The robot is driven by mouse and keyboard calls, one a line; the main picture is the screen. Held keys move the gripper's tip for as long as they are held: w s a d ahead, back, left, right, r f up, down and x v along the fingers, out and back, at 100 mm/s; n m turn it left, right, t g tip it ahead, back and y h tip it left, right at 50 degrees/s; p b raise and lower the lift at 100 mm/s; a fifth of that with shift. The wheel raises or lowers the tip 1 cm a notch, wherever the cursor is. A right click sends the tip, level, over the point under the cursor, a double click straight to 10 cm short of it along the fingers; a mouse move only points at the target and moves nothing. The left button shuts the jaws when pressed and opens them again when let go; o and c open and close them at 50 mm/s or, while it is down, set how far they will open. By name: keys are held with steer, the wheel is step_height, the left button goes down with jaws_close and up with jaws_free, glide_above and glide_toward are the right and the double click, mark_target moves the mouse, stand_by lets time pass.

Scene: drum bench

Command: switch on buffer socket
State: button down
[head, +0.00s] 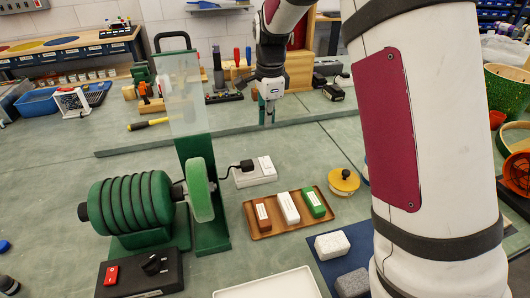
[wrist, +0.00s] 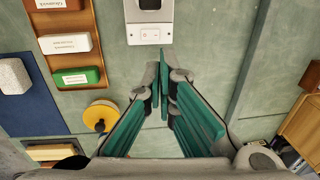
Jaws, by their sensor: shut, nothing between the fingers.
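The buffer socket (head: 256,172) is a white box on the bench right of the buffing machine (head: 132,204). A black plug (head: 247,165) sits in it, with its cord running toward the machine. In the wrist view the socket (wrist: 151,22) is cut off at the top edge; its near end carries a white switch plate (wrist: 150,36) with small red marks. Whether the switch is on cannot be told. My gripper (head: 268,121) has green fingers, shut and empty. It is above the bench, behind the socket in the head view; its fingertips (wrist: 160,62) appear just below the switch plate in the wrist view.
A wooden tray (head: 263,228) with brown, white and green bars lies in front of the socket. A yellow round tin (head: 343,181) stands right of it. A clear shield (head: 180,92) rises at the left. A low ledge (head: 225,134) crosses the bench behind.

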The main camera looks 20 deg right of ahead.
mark_target(265, 160)
steer(key=f, duration=0.4)
steer(key=w+f, duration=0.1)
steer(key=f, duration=0.7)
steer(key=shift+w+f+p, duration=0.2)
steer(key=shift+f+p, duration=0.05)
steer(key=shift+p, duration=0.1)
steer(key=shift+w+f, duration=0.15)
steer(key=shift+f, duration=0.55)
steer(key=shift+w+f+b, duration=0.15)
steer(key=shift+f+b, duration=0.25)
steer(key=shift+f, duration=0.1)
steer(key=shift+r, duration=0.15)
steer(key=shift+s+r+p, duration=0.3)
steer(key=shift+s+p, duration=0.45)
steer(key=shift+s, duration=0.1)
